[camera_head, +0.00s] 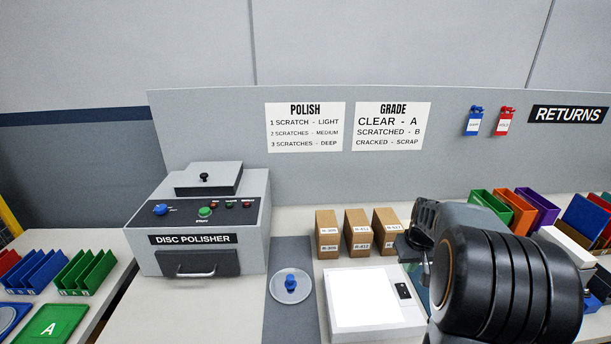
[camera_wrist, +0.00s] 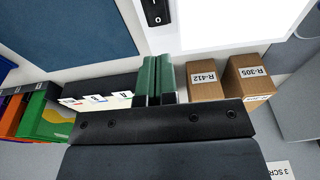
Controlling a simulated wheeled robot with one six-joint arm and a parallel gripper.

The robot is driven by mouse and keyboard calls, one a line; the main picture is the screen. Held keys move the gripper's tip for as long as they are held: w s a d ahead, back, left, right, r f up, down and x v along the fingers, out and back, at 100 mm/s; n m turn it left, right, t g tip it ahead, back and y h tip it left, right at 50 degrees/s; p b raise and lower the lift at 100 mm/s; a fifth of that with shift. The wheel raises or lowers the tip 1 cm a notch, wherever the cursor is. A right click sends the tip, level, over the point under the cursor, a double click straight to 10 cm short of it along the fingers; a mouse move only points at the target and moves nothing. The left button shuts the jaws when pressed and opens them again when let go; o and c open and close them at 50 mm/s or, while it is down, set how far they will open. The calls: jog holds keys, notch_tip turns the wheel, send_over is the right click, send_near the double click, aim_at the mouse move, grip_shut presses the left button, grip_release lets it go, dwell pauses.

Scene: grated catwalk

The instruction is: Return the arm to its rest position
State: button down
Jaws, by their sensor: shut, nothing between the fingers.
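My gripper (camera_wrist: 157,62) shows in the wrist view as two dark green fingers side by side, shut with nothing between them. In the head view my arm fills the lower right, its large black joint nearest the camera. There the gripper (camera_head: 412,248) is partly hidden by the arm, over the bench just right of the small brown boxes. In the wrist view the fingers point towards the white panel's edge, beside the box marked R-412 (camera_wrist: 205,80). I cannot tell the exact gap between fingers and bench.
A lit white panel (camera_head: 362,300) and a disc with a blue knob (camera_head: 291,285) lie on the bench. The disc polisher (camera_head: 200,225) stands left. Brown boxes (camera_head: 329,234) stand behind the panel. Coloured bins (camera_head: 513,212) stand right. A dark blue mat (camera_wrist: 65,35) shows in the wrist view.

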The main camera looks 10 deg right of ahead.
jog(key=shift+s+f+m, duration=0.2)
jog(key=shift+m, duration=0.2)
jog(key=shift+s+a+f+m+g, duration=0.25)
jog(key=shift+s+a, duration=0.1)
jog(key=shift+s, duration=0.15)
jog(key=shift+s+a+f+m+g, duration=0.15)
jog(key=shift+s+a+f, duration=0.15)
jog(key=shift+s, duration=0.15)
jog(key=a, duration=0.1)
jog(key=s+a, duration=0.1)
jog(key=a+r, duration=0.1)
jog(key=shift+s, duration=0.3)
jog(key=s+a+r+n+t, duration=0.1)
jog(key=s+a+r, duration=0.2)
jog(key=a, duration=0.5)
jog(key=s+a+r+n+t, duration=0.2)
jog(key=s+a, duration=0.3)
jog(key=a, duration=0.3)
jog(key=shift+r, duration=0.65)
jog(key=shift+s, duration=0.1)
